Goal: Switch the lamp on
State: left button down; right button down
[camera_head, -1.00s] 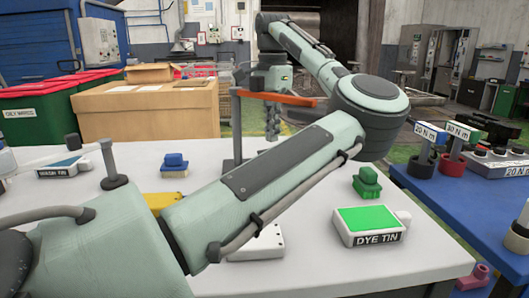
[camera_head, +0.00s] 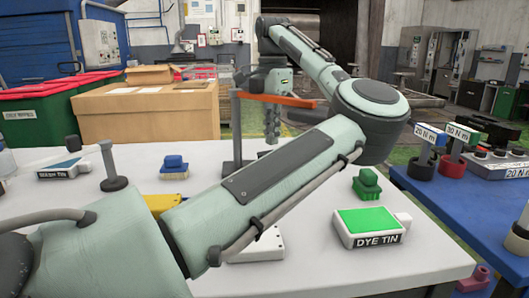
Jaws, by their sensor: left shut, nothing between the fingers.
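My left gripper (camera_head: 272,131) hangs pointing down beyond the white table, just right of a dark grey post (camera_head: 237,125) with an orange bar (camera_head: 277,99). Its fingers are shut and empty, and the bar passes in front of its upper part. I cannot tell whether the gripper touches the bar. No lamp can be clearly made out. A low white box (camera_head: 262,247) lies on the table, partly hidden behind my left arm; any switch on it is hard to tell. My right gripper is out of view.
A dye tin (camera_head: 369,228) with a green pad and a green brush (camera_head: 367,184) are at the right of the white table (camera_head: 420,262). A blue brush (camera_head: 174,167), a yellow object (camera_head: 162,202), a grey peg (camera_head: 112,170) and another tin (camera_head: 66,170) are at the left.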

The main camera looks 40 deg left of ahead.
pick_arm(q)
jog(key=shift+f, duration=0.75)
dwell(0.8)
jog(key=shift+r, duration=0.15)
notch_tip(320, 180, up, 2)
jog(key=shift+p, duration=0.4)
jog(key=shift+r, duration=2.4)
